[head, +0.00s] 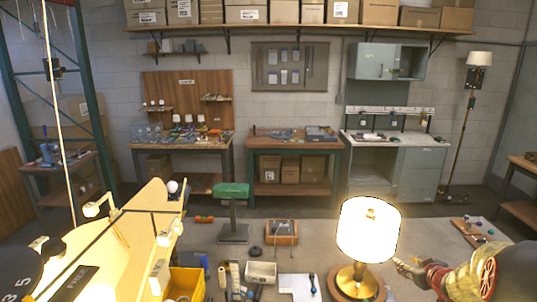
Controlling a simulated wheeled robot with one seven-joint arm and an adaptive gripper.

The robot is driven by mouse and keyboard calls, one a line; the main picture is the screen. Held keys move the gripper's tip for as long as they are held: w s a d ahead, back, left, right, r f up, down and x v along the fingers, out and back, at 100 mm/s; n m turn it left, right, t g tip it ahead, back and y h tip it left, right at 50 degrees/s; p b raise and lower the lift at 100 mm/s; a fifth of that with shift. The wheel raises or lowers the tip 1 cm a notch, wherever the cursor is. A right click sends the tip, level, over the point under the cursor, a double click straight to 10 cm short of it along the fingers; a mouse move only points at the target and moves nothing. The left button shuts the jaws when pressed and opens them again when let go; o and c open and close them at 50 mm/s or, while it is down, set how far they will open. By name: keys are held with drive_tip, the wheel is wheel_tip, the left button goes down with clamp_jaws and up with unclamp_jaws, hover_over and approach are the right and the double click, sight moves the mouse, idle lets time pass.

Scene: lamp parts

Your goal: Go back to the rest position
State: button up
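A lamp with a glowing white shade (368,229) stands upright at the lower right of the head view. Its brass base (355,281) sits on a round reddish-brown disc. My gripper (403,267) appears at the end of the gold, red and dark arm that enters from the right edge. Its tip is just right of the lamp's lower part. It is small and unclear, so I cannot tell whether its fingers are open or shut, or whether they touch the lamp.
A yellow bin (186,284), a white box (261,272) and a wooden tray (281,233) lie left of the lamp. A green-topped stand (233,207) is behind them. A large pale-yellow structure (120,245) fills the lower left. Workbenches line the back wall.

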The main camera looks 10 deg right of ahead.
drive_tip(key=s+a+r+m+g+h+b, duration=0.1)
drive_tip(key=s+a+r, duration=0.2)
drive_tip(key=a+r, duration=0.45)
drive_tip(key=s+a+r+m+g+h+b, duration=0.1)
drive_tip(key=s+a+r, duration=0.25)
drive_tip(key=a, duration=0.75)
drive_tip(key=s+a+f+g+y, duration=0.1)
drive_tip(key=s+a+y, duration=0.1)
drive_tip(key=s+a, duration=0.8)
drive_tip(key=s+a+f+n+g+y+b, duration=0.1)
drive_tip(key=s+a+f+g+y, duration=0.1)
drive_tip(key=s+a, duration=0.9)
drive_tip(key=shift+a+f+g+y+b, duration=0.25)
drive_tip(key=shift+a+y, duration=0.45)
drive_tip(key=shift+a, duration=0.5)
drive_tip(key=shift+r, duration=0.1)
